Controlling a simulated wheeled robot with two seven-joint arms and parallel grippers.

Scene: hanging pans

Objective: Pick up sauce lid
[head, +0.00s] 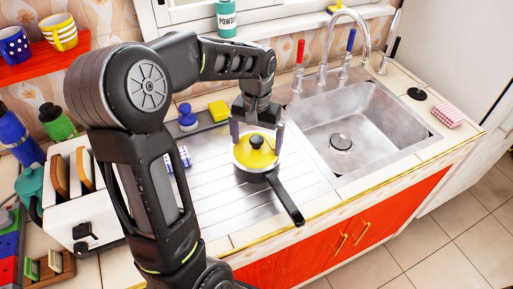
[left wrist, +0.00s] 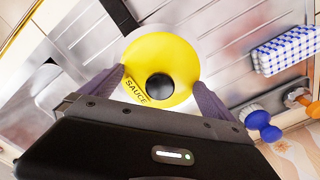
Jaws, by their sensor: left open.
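The yellow sauce lid (head: 255,148) with a black knob sits on a white saucepan (head: 246,172) with a dark handle, on the sink's drainboard. The lid (left wrist: 180,58), its black knob and the word SAUCE show in the left wrist view. My left gripper (head: 257,138) is open, right above the lid, with one finger on each side of it. The same gripper (left wrist: 165,85) shows its two fingers beside the lid's near edge in the left wrist view. I cannot tell whether the fingers touch the lid. My right gripper is not in view.
The sink basin (head: 350,130) lies to the right of the pan, with a tall faucet (head: 345,20) behind it. A blue brush (head: 187,118) and yellow sponge (head: 219,110) are behind the pan. A blue-checked item (left wrist: 285,50) lies left of the pan. A toaster (head: 75,190) stands further left.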

